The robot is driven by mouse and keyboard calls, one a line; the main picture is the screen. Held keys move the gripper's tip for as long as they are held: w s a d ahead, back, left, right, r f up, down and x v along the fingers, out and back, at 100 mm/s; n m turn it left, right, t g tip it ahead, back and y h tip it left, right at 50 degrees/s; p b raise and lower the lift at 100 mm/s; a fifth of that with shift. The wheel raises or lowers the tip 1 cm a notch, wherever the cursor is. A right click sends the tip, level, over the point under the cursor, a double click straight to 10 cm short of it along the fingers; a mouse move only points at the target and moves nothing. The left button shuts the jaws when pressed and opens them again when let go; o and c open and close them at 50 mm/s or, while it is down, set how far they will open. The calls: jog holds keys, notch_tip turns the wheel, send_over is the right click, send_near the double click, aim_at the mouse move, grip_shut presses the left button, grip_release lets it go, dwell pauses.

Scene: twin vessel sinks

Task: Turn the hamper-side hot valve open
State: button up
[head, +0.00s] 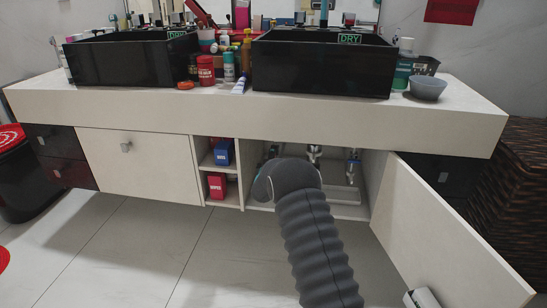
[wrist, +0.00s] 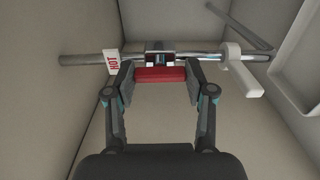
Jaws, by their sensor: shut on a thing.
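In the wrist view, a red valve handle (wrist: 160,75) sits on a metal pipe (wrist: 85,60) that crosses the cabinet. A white tag marked HOT (wrist: 112,62) hangs on the pipe just left of it. My gripper (wrist: 159,73) is shut on the red handle, one finger at each end. The handle lies crosswise in the picture, below a metal valve body (wrist: 160,52). In the head view, my arm reaches into the open cabinet under the right sink, and it hides my gripper and the red handle.
A white fitting (wrist: 240,70) sits on the pipe to the right. The open cabinet door (head: 450,235) stands right of my arm. A brown wicker hamper (head: 520,180) is at the far right. Shelves with boxes (head: 222,152) are left of the open cabinet.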

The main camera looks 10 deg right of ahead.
jog(key=o, duration=1.2)
jog(key=shift+a, duration=0.1)
jog(key=shift+c, duration=0.2)
jog(key=v, duration=1.2)
